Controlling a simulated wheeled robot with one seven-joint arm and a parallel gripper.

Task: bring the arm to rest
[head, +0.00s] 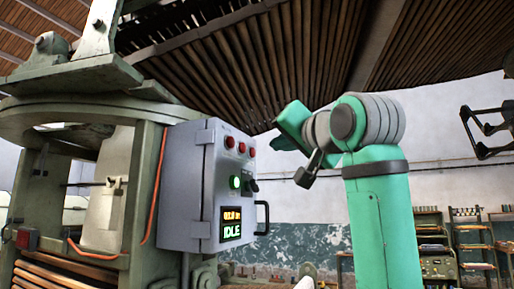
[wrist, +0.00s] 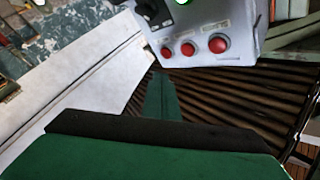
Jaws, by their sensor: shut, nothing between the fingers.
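My green arm shows in the head view, rising at the right with grey ringed joints at its top and bent left toward a grey control box. My gripper (wrist: 162,112) shows in the wrist view as green parts with a black edge. It is shut and holds nothing. In the head view the green end of the arm (head: 291,120) is up in the air, right of the box; the fingertips cannot be made out there.
The control box (head: 203,190) has red buttons, a lit green lamp, a black knob, a handle and a display reading IDLE. It is fixed to a green machine frame (head: 146,190). Shelves (head: 473,240) stand far right. A dark bracket (head: 486,130) hangs at the right wall.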

